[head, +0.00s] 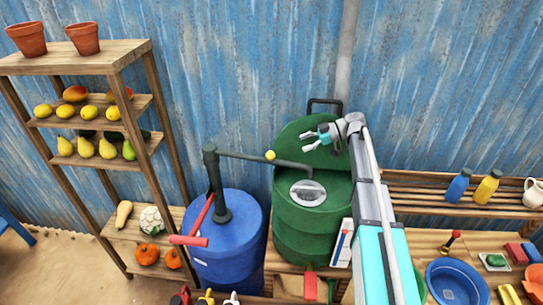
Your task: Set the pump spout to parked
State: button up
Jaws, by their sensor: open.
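A dark green hand pump (213,175) stands upright on the blue drum (240,238). Its spout (245,156) reaches to the right from the top of the post, and its end is over the green barrel (312,240). A small yellow knob (270,155) sits on the spout. The pump's red lever (201,214) slants down to the left, with a thick red grip at its lower end. My gripper (306,141) is open and empty, to the right of the yellow knob and apparently apart from it. It shows in front of the green barrel's round back part.
A wooden shelf (95,62) with pots, fruit and vegetables stands at left. A white card (341,243) with marks is right of the barrel. A slatted rack (440,203) with bottles and a table with a blue basin (456,283) are at right. A corrugated blue wall (250,70) closes the back.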

aim_at(271, 155)
jog(key=b+x, duration=0.4)
jog(key=x, duration=0.7)
jog(key=shift+s+f, duration=0.1)
jog(key=shift+f, duration=0.05)
jog(key=shift+b+x, duration=0.45)
jog(key=shift+x, duration=0.65)
grip_shut()
